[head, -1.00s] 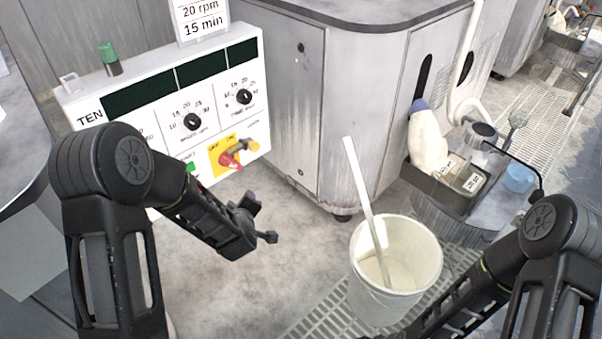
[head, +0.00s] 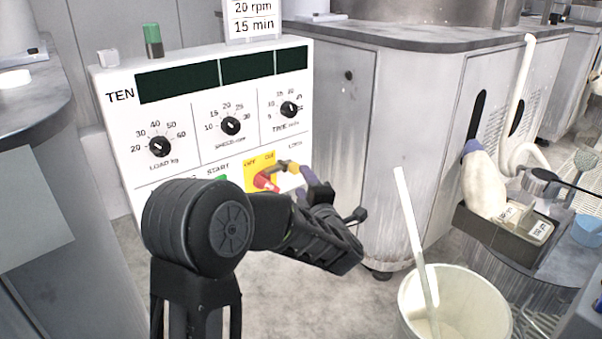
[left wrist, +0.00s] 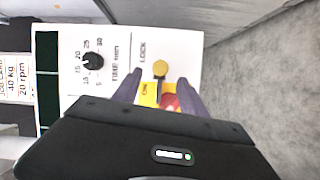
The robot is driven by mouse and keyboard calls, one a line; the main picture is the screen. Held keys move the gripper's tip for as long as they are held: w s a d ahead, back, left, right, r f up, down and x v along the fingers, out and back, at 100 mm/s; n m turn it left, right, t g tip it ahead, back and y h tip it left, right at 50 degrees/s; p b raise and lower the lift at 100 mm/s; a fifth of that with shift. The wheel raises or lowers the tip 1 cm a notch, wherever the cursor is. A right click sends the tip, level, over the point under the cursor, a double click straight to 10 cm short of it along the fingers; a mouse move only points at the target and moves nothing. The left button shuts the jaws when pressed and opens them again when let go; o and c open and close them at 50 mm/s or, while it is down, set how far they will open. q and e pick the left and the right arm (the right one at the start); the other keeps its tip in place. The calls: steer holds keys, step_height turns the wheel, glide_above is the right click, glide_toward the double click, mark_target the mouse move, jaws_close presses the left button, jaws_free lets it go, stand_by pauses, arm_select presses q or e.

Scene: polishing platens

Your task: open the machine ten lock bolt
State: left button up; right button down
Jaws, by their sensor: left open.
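Machine ten's white control panel (head: 215,112) faces me, marked TEN. Under its LOCK label, the lock bolt shows as a round yellow knob (left wrist: 160,68) on a dark stem in the left wrist view. Next to it are a yellow switch plate (head: 259,163) and a red switch handle (head: 264,181). My left gripper (left wrist: 158,86) is open, its two fingers on either side of the bolt's stem, with the knob just past the tips. I cannot tell whether they touch it. In the head view my left gripper (head: 306,184) is at the panel's lower right and partly hides the bolt.
A white bucket (head: 478,305) with a pale stick stands at the lower right. A grey cabinet (head: 410,130) is right of the panel. A tray (head: 490,235) with a cream bottle (head: 484,180) lies farther right. A green-capped post (head: 153,40) stands on the panel's top.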

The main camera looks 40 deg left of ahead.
mark_target(297, 170)
arm_select(q)
steer(key=b+x, duration=0.2)
steer(key=x, duration=0.4)
steer(key=shift+w+a+f, duration=0.15)
steer(key=shift+w+a, duration=0.05)
steer(key=shift+a, duration=0.1)
steer(key=shift+w+a, duration=0.35)
steer(key=shift+a, duration=0.05)
jaws_close()
stand_by(1.0)
